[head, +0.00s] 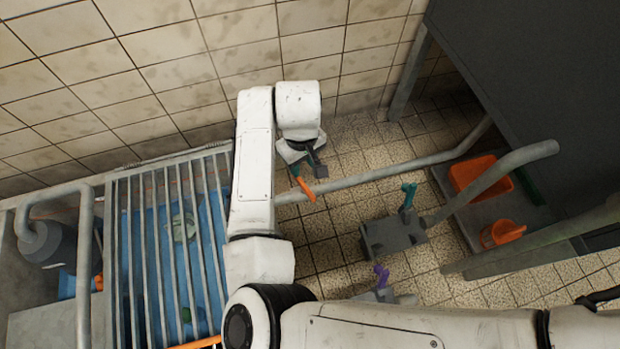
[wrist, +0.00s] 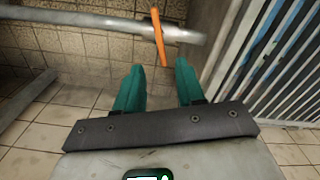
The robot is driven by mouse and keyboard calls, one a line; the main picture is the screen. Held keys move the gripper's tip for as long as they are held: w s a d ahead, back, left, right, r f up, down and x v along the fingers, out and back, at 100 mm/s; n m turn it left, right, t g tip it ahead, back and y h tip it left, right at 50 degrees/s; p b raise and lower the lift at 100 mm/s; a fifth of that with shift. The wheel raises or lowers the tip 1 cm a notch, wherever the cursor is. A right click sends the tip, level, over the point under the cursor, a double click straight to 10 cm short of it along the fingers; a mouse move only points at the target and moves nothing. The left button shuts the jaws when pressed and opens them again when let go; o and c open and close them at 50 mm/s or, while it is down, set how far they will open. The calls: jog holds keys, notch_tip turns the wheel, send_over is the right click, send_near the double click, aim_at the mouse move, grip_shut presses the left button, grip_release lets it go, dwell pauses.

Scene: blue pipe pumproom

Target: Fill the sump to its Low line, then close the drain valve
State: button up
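The sump (head: 117,250) is at the left of the head view, under a metal grating, with blue water inside. A pale object shows in the water. I cannot make out a Low line. An orange lever handle (head: 304,190) stands across the grey pipe by the wall; it also shows in the wrist view (wrist: 158,38). My gripper (head: 310,165) is beside this lever. In the wrist view its teal fingers (wrist: 160,84) are apart with nothing between them, and the lever lies beyond their tips. No label shows which handle is the drain valve.
A teal handle (head: 408,195) and a purple handle (head: 382,274) stand on grey fittings on the tiled floor. An orange tray (head: 480,177) and an orange bucket (head: 501,233) are at the right. Pipes cross the floor. A grey pump (head: 48,242) stands left of the sump.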

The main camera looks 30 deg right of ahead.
aim_at(303, 184)
notch_tip(303, 184, down, 11)
jog(key=b, duration=0.5)
jog(key=shift+r+b, duration=0.2)
jog(key=shift+b, duration=0.15)
grip_shut()
